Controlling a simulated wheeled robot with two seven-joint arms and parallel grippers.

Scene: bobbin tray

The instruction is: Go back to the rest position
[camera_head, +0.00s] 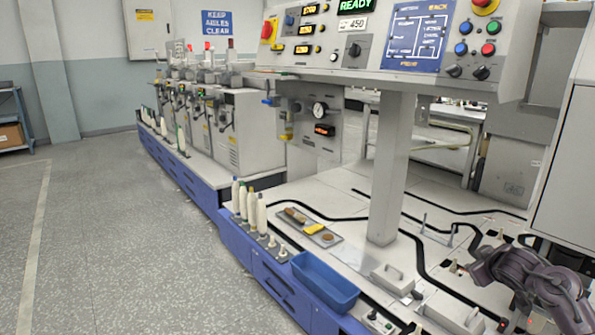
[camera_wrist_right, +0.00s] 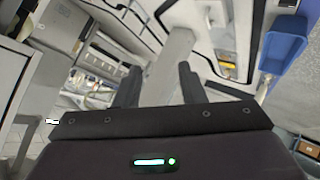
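My right arm (camera_head: 530,285) reaches in at the lower right of the head view, over the right part of the white bench top (camera_head: 345,195). My right gripper (camera_wrist_right: 160,68) shows in the wrist view with its two dark fingers apart and nothing between them. My left gripper is not in view. Several cream bobbins (camera_head: 250,208) stand upright in a row at the bench's left edge, beside some short empty-looking pegs (camera_head: 277,247). A grey tray (camera_head: 328,241) holds a yellow piece (camera_head: 314,228) and brown pieces (camera_head: 294,215).
A blue bin (camera_head: 325,283) sits at the bench's front edge; it also shows in the wrist view (camera_wrist_right: 284,42). A grey post (camera_head: 391,165) carries the control panel (camera_head: 380,40) above the bench. A grey handled block (camera_head: 393,278) lies near my right arm. The left floor is clear.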

